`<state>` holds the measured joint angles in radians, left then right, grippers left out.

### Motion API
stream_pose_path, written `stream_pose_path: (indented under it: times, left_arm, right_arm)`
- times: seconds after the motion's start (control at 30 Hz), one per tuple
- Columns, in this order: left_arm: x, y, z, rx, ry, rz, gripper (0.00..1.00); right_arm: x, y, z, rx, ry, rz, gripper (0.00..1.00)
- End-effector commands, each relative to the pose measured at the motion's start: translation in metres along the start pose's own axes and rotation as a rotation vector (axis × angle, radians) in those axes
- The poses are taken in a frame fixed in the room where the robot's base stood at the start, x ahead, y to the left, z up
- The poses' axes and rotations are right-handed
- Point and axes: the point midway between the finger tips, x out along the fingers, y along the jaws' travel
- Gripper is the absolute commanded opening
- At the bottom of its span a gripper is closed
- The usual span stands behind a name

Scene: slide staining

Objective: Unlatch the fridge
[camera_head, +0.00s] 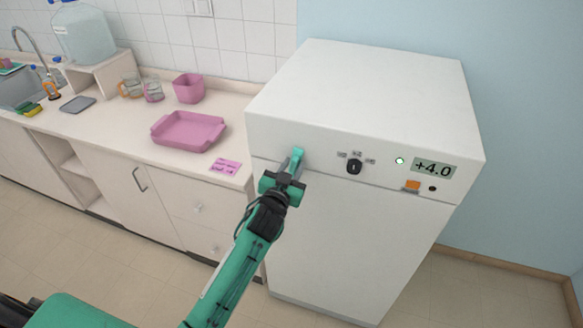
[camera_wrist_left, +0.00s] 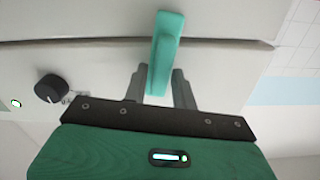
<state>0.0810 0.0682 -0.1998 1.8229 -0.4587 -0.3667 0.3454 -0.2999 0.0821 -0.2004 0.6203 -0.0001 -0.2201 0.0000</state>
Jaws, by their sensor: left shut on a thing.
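The white fridge (camera_head: 350,235) stands right of the counter, its door front facing me and closed as far as I can see. A teal latch handle (camera_head: 298,155) sits at the upper left of its front, across the seam below the top panel. My left gripper (camera_head: 291,177) is at this latch. In the left wrist view the latch (camera_wrist_left: 165,50) runs down between the two grey fingers (camera_wrist_left: 160,88), which are shut on its end. My right gripper is not in view.
The fridge panel has a black knob (camera_head: 354,167), a display (camera_head: 433,168) and an orange switch (camera_head: 411,185). The counter left of the fridge holds a pink tray (camera_head: 188,131), a pink pot (camera_head: 188,88) and a pink card (camera_head: 225,166). Floor (camera_head: 490,295) is clear at the right.

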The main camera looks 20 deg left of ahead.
Motion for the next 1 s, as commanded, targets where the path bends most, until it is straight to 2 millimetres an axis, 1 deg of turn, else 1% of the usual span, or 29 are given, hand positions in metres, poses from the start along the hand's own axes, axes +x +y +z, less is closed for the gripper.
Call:
stream_pose_path:
  times: [0.47, 1.0]
  left_arm:
    - [0.0001, 0.0046, 0.0005, 0.444, 0.0, 0.0, 0.04]
    - [0.0003, 0.0088, 0.0034, 0.957, 0.002, 0.0, 0.04]
  right_arm:
    - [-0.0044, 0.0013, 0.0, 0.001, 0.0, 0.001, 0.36]
    - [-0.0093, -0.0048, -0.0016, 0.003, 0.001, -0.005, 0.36]
